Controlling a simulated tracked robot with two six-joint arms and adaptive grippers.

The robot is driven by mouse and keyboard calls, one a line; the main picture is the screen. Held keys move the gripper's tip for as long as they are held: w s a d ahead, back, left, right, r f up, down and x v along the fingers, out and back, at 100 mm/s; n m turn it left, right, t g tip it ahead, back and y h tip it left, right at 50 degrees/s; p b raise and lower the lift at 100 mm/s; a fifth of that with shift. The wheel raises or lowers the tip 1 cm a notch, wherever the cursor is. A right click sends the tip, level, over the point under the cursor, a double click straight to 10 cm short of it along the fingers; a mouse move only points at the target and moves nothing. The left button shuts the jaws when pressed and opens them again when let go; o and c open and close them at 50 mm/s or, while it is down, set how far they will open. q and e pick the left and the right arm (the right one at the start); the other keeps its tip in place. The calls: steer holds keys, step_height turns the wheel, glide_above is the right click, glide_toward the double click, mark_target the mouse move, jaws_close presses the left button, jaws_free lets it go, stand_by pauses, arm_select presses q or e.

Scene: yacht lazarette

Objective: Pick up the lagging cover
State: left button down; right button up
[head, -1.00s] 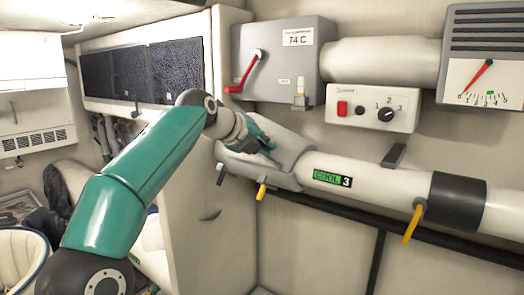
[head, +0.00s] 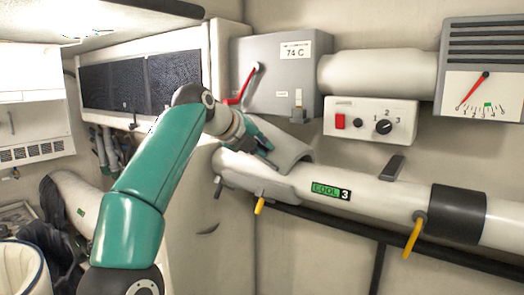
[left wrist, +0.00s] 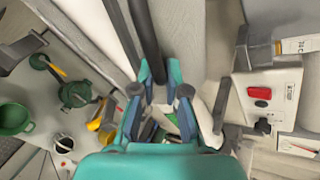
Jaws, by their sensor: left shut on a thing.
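The lagging cover (head: 290,143) is a curved grey half-shell in the middle of the head view. It stands tilted above and behind the white pipe (head: 300,183), whose upper side shows bare in front of it. My left gripper (head: 262,144) reaches in from the left and is shut on the cover's edge. In the left wrist view, the teal and grey fingers of this gripper (left wrist: 160,100) show at the centre. I cannot clearly make out the cover there. My right gripper is in neither view.
A grey box (head: 275,78) with a red lever hangs above the cover. A switch panel (head: 370,121) and a gauge (head: 483,95) are to its right. Yellow-handled valves (head: 414,238) hang from the pipe. A white cabinet stands behind my left arm.

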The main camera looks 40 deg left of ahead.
arm_select(q)
steer(key=shift+s+r, duration=0.1)
steer(key=shift+s, duration=0.05)
steer(key=s+b, duration=0.5)
steer(key=s, duration=0.7)
steer(key=shift+s+a, duration=0.3)
steer(key=shift+s, duration=0.1)
stand_by(0.4)
stand_by(0.6)
